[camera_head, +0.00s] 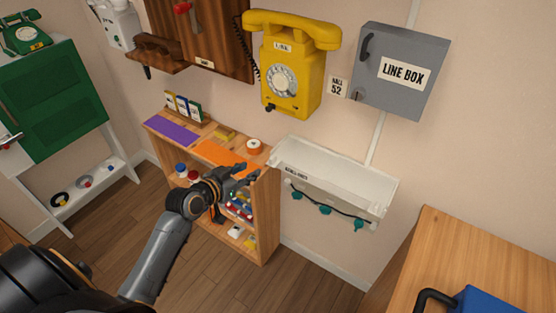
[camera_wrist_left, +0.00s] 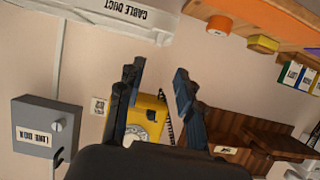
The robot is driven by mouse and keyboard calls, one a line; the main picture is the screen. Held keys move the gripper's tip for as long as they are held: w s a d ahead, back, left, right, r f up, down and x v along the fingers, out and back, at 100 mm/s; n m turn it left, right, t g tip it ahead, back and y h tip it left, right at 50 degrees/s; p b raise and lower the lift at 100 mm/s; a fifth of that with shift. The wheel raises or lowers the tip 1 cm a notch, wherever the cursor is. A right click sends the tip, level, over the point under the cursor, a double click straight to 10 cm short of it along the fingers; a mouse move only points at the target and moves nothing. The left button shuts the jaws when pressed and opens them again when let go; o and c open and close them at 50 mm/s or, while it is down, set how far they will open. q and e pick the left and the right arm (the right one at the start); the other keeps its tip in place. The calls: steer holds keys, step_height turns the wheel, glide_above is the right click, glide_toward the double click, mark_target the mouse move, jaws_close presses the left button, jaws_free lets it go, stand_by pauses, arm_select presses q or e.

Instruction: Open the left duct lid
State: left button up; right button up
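A white cable duct (camera_head: 335,175) is fixed low on the wall, right of the wooden shelf; in the left wrist view its labelled face (camera_wrist_left: 120,15) shows upside down at the top. A pale panel forms its upper part, and a dark cable with teal clips (camera_head: 325,210) runs along its lower front. I cannot tell which part is the lid. My left gripper (camera_head: 247,172) is over the right end of the shelf, left of the duct and apart from it. Its fingers (camera_wrist_left: 155,95) are spread with nothing between them. My right gripper is in neither view.
The wooden shelf (camera_head: 265,205) holds small items, with an orange tape roll (camera_head: 254,145) on top. A yellow dial phone (camera_head: 290,65) and a grey line box (camera_head: 400,70) hang above. A wooden table (camera_head: 430,255) with a blue object stands at right. Floor shows between.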

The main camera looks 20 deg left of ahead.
mark_target(270, 160)
arm_select(q)
steer(key=x, duration=1.2)
steer(key=shift+d, duration=0.15)
steer(key=shift+c, duration=0.4)
jaws_close()
